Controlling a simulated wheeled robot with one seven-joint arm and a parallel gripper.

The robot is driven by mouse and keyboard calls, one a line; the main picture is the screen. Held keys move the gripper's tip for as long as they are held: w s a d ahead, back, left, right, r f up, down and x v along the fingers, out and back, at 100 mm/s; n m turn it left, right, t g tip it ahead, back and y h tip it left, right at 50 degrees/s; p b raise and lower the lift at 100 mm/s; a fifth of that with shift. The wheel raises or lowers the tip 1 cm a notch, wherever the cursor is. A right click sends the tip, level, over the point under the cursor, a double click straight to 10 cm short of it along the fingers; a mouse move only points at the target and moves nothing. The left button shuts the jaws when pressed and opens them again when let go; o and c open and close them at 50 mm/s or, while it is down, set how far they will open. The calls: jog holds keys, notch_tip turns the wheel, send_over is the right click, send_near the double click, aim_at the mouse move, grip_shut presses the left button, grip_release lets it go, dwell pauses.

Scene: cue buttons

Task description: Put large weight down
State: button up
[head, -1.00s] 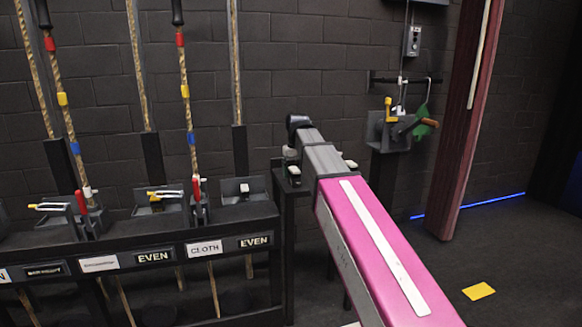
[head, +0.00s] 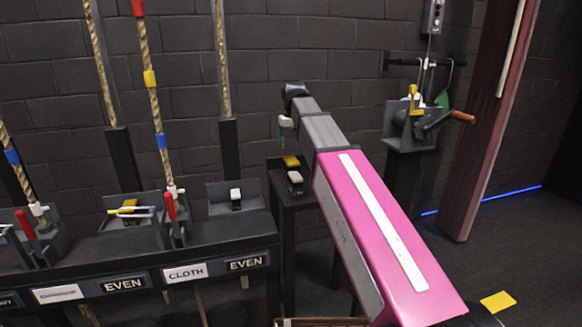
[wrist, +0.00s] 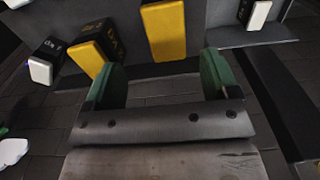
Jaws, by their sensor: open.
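My gripper (wrist: 161,72) is open in the wrist view, its two green fingers apart with nothing held between them. A yellow-faced block (wrist: 163,30), which may be the large weight, lies just beyond the fingertips, between their lines. A second yellow-faced dark block (wrist: 88,62) with lettering is close to the left finger. A dark block with a white face (wrist: 40,70) is farther left. In the head view my gripper (head: 286,124) hangs above a small dark stand (head: 310,193), which carries a yellow-topped block (head: 291,161) and a white-topped block (head: 295,180).
A black rack (head: 195,240) with ropes, red levers and labels stands left of the stand. Another white-ended block (head: 236,198) sits on its right bracket. A wall-side post with a brown-handled crank (head: 450,120) stands to the right. A yellow floor patch (head: 497,302) lies at lower right.

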aim_at(293, 160)
notch_tip(293, 160, down, 6)
jog(key=shift+r, duration=0.25)
jog(key=shift+w+a+f, duration=0.1)
jog(key=shift+a+f, duration=0.1)
jog(key=shift+f, duration=1.15)
jog(key=shift+a+f, duration=0.2)
jog(key=shift+f, duration=1.1)
grip_shut()
